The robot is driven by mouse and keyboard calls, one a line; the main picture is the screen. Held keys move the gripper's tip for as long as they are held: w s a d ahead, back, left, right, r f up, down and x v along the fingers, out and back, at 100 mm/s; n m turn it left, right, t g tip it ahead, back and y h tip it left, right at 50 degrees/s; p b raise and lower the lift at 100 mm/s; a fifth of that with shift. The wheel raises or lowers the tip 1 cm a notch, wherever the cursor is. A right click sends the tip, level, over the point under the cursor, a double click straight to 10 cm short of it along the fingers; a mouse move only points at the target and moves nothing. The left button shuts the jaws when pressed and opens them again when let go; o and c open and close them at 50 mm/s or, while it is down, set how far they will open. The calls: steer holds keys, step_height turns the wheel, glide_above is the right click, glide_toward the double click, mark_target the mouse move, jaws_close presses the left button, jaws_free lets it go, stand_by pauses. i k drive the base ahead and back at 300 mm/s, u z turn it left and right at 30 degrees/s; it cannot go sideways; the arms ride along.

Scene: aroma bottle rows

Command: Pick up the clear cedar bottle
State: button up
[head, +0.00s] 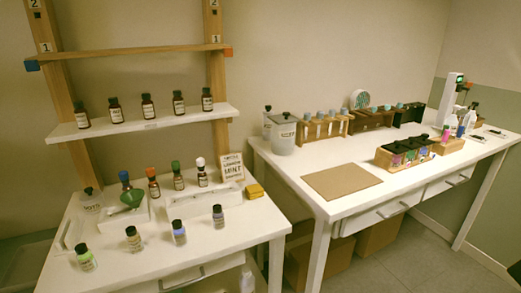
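Several clear bottles with black caps stand in a front row on the left white table. One clear bottle (86,260) holds green liquid, at the near left. To its right are a clear bottle with a yellowish tint (134,240), one with a bluish tint (179,233) and one with a grey-violet tint (219,217). Their labels are too small to read, so I cannot tell which is cedar. All stand upright and apart. My gripper is not in view.
Dark bottles (147,108) stand on a shelf above. The right table (400,185) holds a brown mat (342,181) and racks.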

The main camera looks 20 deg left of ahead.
mark_target(134, 239)
steer(key=u, duration=1.15)
steer(key=i, duration=1.15)
steer(key=u, duration=0.95)
